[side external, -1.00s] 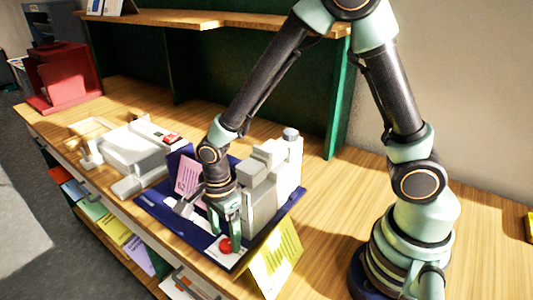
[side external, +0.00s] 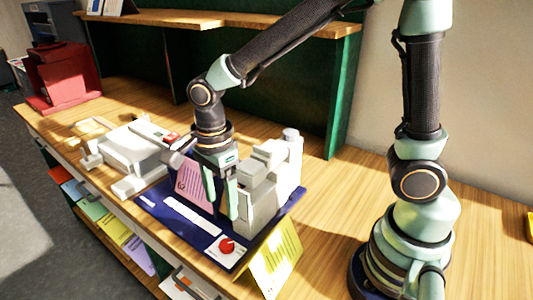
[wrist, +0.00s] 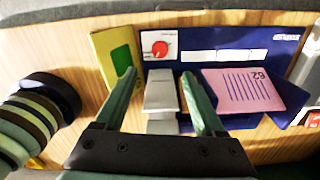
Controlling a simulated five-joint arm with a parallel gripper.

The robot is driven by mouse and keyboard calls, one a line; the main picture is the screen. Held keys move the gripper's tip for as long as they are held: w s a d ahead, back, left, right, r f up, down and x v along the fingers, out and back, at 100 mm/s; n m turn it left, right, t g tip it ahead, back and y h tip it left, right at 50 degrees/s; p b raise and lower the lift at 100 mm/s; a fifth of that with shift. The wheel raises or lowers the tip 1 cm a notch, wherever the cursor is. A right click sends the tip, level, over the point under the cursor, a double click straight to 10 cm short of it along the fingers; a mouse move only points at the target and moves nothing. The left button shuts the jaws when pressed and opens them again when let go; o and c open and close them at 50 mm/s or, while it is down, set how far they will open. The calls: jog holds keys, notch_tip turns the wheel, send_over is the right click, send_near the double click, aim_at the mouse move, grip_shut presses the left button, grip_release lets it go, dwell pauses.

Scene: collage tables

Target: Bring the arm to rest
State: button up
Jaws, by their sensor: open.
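My gripper (side external: 221,206) is open and empty, its fingers pointing down above a dark blue board (side external: 180,228) on the wooden table. The wrist view shows its two fingers (wrist: 160,80) spread apart, with a grey-white block (wrist: 161,92) showing between them. A red round piece (side external: 227,245) lies on a white card at the board's front corner, apart from the fingers; it also shows in the wrist view (wrist: 159,48). A pink card with printed lines (side external: 192,185) is behind the gripper, partly hidden by it.
Grey-white blocky equipment (side external: 262,195) stands close right of my gripper. A yellow card (side external: 276,262) leans at the board's front right. A white machine (side external: 130,150) stands left, a red box (side external: 65,75) farther back. A shelf (side external: 220,24) overhangs the table's rear.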

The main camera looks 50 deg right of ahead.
jog(key=w+d+r+n+t, duration=0.3)
jog(key=d+r+n+t, duration=0.15)
jog(key=r+n, duration=0.45)
jog(key=s+d+r+n+t, duration=0.1)
jog(key=s+d+r+n, duration=0.1)
jog(key=s+d+n, duration=0.5)
jog(key=d+n, duration=0.1)
jog(key=n, duration=0.2)
jog(key=shift+s+d+n, duration=0.15)
jog(key=shift+d+n, duration=0.1)
jog(key=shift+n, duration=0.05)
